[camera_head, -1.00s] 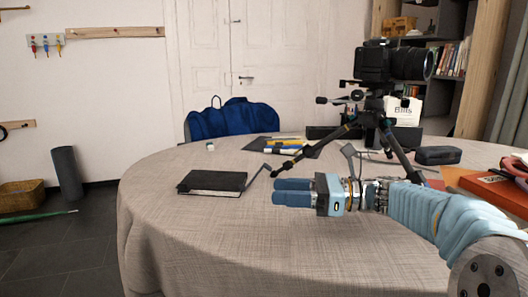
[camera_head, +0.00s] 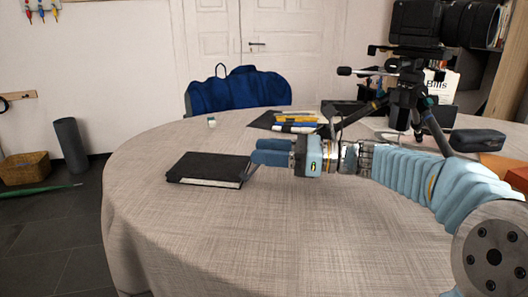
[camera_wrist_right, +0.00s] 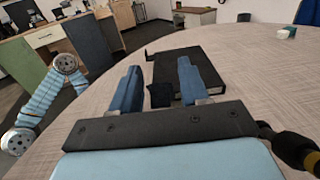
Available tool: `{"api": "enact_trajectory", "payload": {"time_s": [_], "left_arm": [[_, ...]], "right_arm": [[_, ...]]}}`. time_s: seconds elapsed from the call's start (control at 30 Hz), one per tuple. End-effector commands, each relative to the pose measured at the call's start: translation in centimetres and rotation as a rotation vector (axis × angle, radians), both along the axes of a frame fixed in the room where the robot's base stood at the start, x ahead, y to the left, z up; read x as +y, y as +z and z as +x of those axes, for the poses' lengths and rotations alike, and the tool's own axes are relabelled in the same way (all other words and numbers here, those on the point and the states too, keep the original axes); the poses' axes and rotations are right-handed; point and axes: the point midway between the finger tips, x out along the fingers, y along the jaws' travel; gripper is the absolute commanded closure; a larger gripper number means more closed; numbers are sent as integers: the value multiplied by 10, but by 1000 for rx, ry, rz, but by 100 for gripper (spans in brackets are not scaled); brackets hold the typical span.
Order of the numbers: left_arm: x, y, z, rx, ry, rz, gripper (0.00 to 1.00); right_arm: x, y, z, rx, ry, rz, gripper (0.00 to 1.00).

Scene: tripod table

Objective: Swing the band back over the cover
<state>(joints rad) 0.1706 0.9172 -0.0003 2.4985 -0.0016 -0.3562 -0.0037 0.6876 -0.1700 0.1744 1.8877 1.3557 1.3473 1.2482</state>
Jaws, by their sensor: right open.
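A black notebook (camera_head: 208,167) with pale page edges lies flat and closed on the table in the head view. A thin dark strip, apparently its band (camera_head: 248,173), sticks out from its right end towards my right gripper. My right gripper (camera_head: 254,151) is open, just beyond the notebook's right end and close to the strip. In the right wrist view the notebook (camera_wrist_right: 192,67) lies ahead of the open fingers (camera_wrist_right: 158,68). A small dark piece shows between the fingers; I cannot tell if it is the band. My left gripper is not in view.
A black camera on a tripod (camera_head: 408,95) stands behind my right forearm. Pens on a dark mat (camera_head: 293,122) lie behind the gripper, and a dark case (camera_head: 478,140) lies at the right. The cloth-covered table (camera_head: 240,235) is clear in front.

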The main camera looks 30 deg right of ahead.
Motion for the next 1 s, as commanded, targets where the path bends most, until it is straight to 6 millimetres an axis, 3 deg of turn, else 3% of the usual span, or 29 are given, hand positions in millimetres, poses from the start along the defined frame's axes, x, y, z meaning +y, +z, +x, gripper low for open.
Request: {"api": "enact_trajectory", "payload": {"time_s": [0.33, 0.37, 0.5, 0.67, 0.87, 1.0], "left_arm": [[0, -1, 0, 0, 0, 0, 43], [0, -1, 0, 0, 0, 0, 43], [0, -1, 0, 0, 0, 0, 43], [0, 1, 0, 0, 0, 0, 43], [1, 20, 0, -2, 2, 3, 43], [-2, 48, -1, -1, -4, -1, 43]], "right_arm": [[7, 0, 6, 0, 0, 1, 55], [7, 0, 6, 0, 0, 1, 57], [7, 0, 6, 0, 0, 1, 78], [7, 1, 6, 2, 0, -1, 81], [10, 8, 7, 28, 2, -31, 81], [14, 16, 10, 74, 3, -87, 81]]}}
